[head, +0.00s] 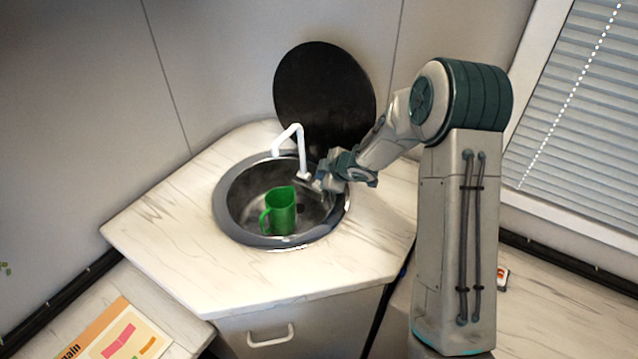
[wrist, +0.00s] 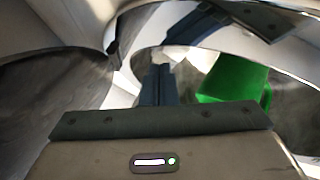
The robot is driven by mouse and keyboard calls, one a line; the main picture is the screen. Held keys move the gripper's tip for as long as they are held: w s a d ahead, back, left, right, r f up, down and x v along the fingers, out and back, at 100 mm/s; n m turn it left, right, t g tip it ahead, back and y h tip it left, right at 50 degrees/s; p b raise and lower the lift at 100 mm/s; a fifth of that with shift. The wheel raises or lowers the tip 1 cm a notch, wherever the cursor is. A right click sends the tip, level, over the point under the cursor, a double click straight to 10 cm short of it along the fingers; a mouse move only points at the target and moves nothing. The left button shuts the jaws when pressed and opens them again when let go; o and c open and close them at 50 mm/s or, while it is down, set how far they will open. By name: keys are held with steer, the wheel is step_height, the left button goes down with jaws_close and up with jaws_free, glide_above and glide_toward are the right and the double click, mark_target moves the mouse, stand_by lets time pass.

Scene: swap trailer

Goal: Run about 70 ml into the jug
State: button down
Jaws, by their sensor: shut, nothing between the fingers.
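The green jug (head: 281,211) stands upright in the round sink (head: 232,226), its handle toward the left. The white tap (head: 289,131) arches over the sink from behind, and its spout end is near my gripper (head: 312,182), above and to the right of the jug. My gripper is shut and empty at the sink's right rim. In the wrist view my gripper's fingers (wrist: 158,72) are together, with the green jug (wrist: 235,80) to their right and part of the white tap close beyond them. I cannot tell whether water runs or what is in the jug.
A black round lid (head: 325,95) stands upright behind the sink, close to my arm. The marble-look counter (head: 165,225) is clear at left and front. A drawer handle (head: 271,337) is below, and a printed sheet (head: 120,335) lies at front left.

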steer(key=shift+f, duration=0.15)
stand_by(0.5)
steer(key=shift+f+b, duration=0.3)
steer(key=shift+f+b, duration=0.45)
steer(key=shift+f, duration=0.1)
stand_by(0.7)
steer(key=shift+r, duration=0.15)
stand_by(2.6)
steer(key=shift+r+p, duration=0.85)
steer(key=shift+p, duration=0.15)
step_height(320, 180, up, 5)
steer(key=p, duration=0.5)
steer(key=shift+r, duration=0.1)
stand_by(1.0)
